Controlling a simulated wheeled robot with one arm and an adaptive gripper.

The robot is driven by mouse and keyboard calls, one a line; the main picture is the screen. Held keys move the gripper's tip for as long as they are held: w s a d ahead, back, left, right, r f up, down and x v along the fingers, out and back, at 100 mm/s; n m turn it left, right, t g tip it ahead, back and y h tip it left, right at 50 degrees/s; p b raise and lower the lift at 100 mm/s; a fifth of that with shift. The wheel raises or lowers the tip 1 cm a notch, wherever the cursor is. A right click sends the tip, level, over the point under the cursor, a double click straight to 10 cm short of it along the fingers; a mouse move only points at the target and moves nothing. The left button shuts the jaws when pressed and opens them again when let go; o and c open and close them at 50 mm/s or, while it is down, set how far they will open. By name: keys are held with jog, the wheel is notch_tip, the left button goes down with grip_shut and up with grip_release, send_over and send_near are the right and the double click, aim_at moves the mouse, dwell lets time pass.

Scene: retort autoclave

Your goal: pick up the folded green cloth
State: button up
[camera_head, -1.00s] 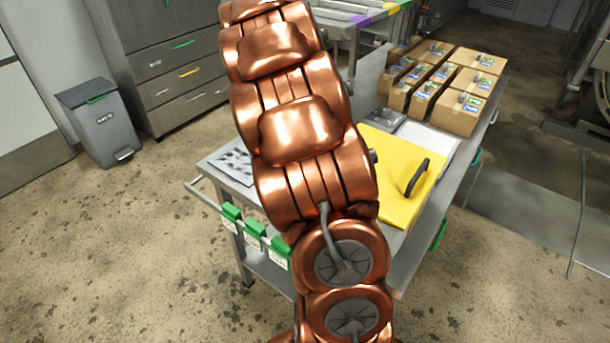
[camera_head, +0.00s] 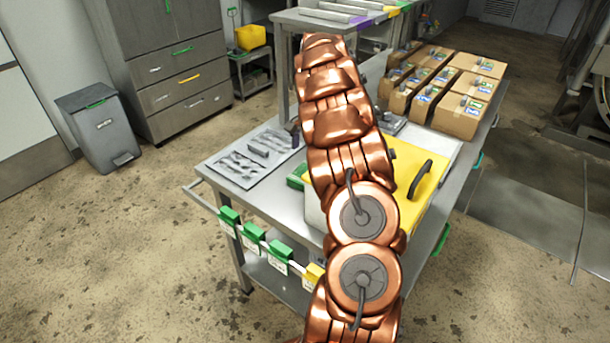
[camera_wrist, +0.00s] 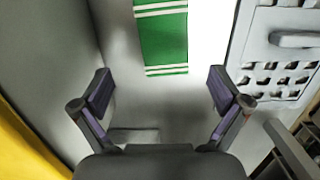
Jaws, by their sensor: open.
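The folded green cloth (camera_wrist: 162,38) with white stripes shows at the top middle of the wrist view, on a grey surface. My gripper (camera_wrist: 161,88) is open and empty. Its two fingers stand apart at left and right, and the cloth appears beyond the fingertips, in line with the gap between them. In the head view a small green patch (camera_head: 297,176), likely the cloth, shows at the left edge of my arm on the cart (camera_head: 213,165); my arm hides the rest. My gripper cannot be made out clearly in the head view.
A grey tray with cut-outs (camera_head: 250,160) lies left of my arm and shows at right in the wrist view (camera_wrist: 290,75). A yellow lid with a black handle (camera_head: 432,192) is right of my arm. Several cardboard boxes (camera_head: 459,115) stand at the cart's back.

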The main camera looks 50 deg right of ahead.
aim_at(305, 169)
jog(key=f+p, duration=0.1)
jog(key=a+f, duration=0.1)
jog(key=f, duration=0.1)
jog(key=f+p, duration=0.1)
jog(key=f, duration=0.1)
jog(key=shift+w+a+f+p, duration=0.15)
jog(key=shift+a+f+p, duration=0.05)
jog(key=shift+a+p, duration=0.15)
jog(key=shift+f, duration=0.45)
jog(key=c, duration=1.2)
jog(key=shift+o, duration=0.2)
notch_tip(305, 169, up, 10)
jog(key=b, duration=0.3)
